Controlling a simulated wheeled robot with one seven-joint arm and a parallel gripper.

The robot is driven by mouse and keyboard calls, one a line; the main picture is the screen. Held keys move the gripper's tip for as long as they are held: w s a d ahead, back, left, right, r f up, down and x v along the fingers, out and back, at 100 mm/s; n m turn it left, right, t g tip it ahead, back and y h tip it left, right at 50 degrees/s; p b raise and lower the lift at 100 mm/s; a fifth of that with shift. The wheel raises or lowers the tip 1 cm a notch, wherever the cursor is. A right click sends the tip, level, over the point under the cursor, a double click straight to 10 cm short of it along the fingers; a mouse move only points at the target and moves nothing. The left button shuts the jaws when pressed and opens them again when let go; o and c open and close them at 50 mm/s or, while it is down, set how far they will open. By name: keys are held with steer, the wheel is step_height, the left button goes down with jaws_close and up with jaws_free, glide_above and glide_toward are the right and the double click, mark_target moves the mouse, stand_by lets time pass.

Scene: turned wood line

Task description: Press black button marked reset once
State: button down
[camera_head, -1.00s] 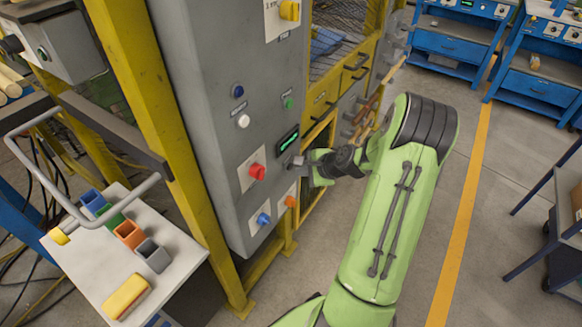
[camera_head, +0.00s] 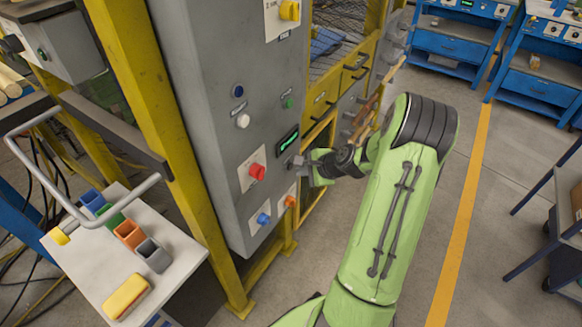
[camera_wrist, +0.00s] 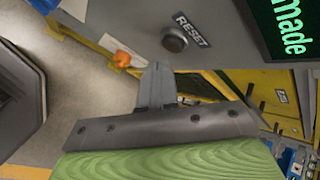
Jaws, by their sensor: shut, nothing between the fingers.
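The black button (camera_wrist: 175,39) sits on the grey panel, next to a label reading RESET (camera_wrist: 192,29), in the wrist view. My gripper (camera_wrist: 157,70) is shut and empty. Its fingertips are just below the button in the wrist view, and I cannot tell whether they touch it. In the head view my gripper (camera_head: 294,163) is at the right part of the grey cabinet (camera_head: 215,130), below the green-lit display (camera_head: 287,139). The black button is hidden or too small to make out there.
A red button (camera_head: 257,172), a blue button (camera_head: 263,219) and an orange knob (camera_head: 290,201) sit close by on the cabinet. A white button (camera_head: 243,121) is higher up. A trolley (camera_head: 85,265) with coloured bins stands at left.

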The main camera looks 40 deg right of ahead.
steer(key=shift+w, duration=0.1)
stand_by(0.6)
steer(key=shift+w+a, duration=0.15)
steer(key=shift+w, duration=0.15)
steer(key=shift+w+a, duration=0.15)
steer(key=shift+w, duration=0.25)
stand_by(0.6)
steer(key=shift+s, duration=0.1)
steer(key=shift+s+d, duration=0.25)
steer(key=shift+s, duration=0.4)
steer(key=shift+s+d, duration=0.3)
steer(key=shift+s, duration=0.5)
steer(key=shift+s+d, duration=0.25)
steer(key=shift+s, duration=0.55)
steer(key=shift+s+d, duration=0.3)
steer(key=shift+s, duration=0.5)
